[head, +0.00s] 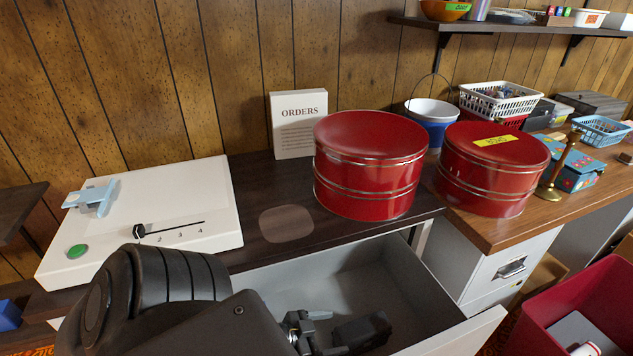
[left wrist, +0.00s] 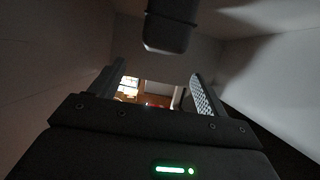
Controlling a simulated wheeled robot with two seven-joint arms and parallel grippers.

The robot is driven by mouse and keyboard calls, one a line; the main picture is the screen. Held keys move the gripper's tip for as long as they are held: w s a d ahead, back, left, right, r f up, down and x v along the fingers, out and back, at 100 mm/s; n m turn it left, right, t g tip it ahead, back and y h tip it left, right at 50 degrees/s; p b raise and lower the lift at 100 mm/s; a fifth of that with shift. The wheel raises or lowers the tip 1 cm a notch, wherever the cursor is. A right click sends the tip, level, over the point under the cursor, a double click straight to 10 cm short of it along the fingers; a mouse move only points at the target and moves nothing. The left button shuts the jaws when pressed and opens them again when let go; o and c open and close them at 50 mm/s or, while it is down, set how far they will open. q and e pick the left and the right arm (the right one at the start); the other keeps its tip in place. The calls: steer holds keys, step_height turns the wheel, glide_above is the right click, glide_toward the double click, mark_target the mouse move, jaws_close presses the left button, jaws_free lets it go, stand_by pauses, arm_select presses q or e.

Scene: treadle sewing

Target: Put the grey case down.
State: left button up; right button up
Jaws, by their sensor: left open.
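My left gripper (head: 316,330) is low inside the open drawer (head: 385,278), and its fingers are apart in the left wrist view (left wrist: 157,74). A dark grey, rounded thing, which looks like the grey case (head: 362,332), is in the drawer just right of the fingers. In the left wrist view the case (left wrist: 168,28) shows at the top, beyond the fingertips, with nothing between the fingers. Whether it touches a finger or rests fully on the drawer floor I cannot tell. My right gripper is not in view.
The drawer's pale walls stand close around my left gripper. Above it, the dark tabletop holds a white machine (head: 165,215), an orders sign (head: 298,122) and a red tin (head: 370,165). Another red tin (head: 492,168) stands on the brown counter. A red bin (head: 560,300) stands at the lower right.

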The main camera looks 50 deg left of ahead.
arm_select(q)
steer(key=shift+v, duration=2.15)
steer(key=shift+r, duration=0.1)
